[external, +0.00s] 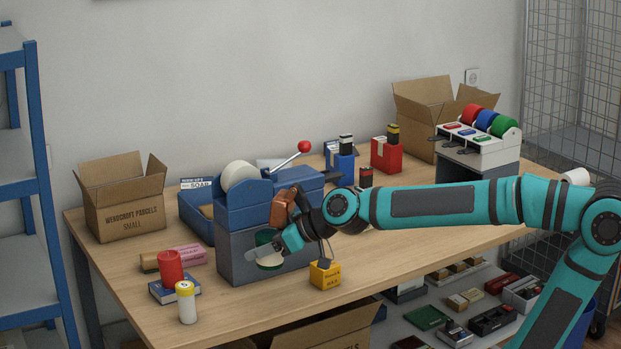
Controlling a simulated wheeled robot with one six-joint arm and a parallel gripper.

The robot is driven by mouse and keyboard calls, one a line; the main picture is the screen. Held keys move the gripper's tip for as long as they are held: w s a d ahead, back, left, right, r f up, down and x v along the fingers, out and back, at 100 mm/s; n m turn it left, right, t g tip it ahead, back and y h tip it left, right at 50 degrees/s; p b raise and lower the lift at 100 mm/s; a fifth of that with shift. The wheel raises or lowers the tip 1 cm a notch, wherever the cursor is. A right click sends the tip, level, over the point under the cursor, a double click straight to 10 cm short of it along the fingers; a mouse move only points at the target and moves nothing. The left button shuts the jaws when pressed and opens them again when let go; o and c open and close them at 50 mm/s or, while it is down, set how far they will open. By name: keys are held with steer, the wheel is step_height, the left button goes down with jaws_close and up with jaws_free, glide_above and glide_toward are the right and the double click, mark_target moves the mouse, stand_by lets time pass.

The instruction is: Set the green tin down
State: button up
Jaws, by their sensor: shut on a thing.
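The green tin (265,237) shows in the external view at the end of my arm, in front of the grey side of the blue-topped machine. My gripper (277,249) is shut on it, and the fingers and wrist hide part of it.
The blue and grey machine (240,215) stands just behind the tin. A yellow block (325,274) is to its right. An open box (125,200) stands back left. Bare tabletop (228,309) lies in front.

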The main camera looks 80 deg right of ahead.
steer(key=shift+f, duration=4.3)
steer(key=shift+f, duration=0.1)
steer(key=o, duration=1)
steer(key=shift+o, duration=0.2)
steer(key=shift+s+r, duration=0.1)
steer(key=shift+r, duration=0.1)
steer(key=v, duration=1.1)
steer(key=shift+s, duration=0.35)
steer(key=shift+r, duration=0.15)
steer(key=s+a+r+t, duration=0.2)
steer(key=s+a+r, duration=0.2)
steer(key=s+r, duration=0.1)
steer(key=s+a+r+t, duration=0.3)
steer(key=s+r, duration=0.1)
steer(key=r, duration=0.4)
steer(key=shift+s+a+r, duration=0.2)
steer(key=shift+s+a, duration=0.2)
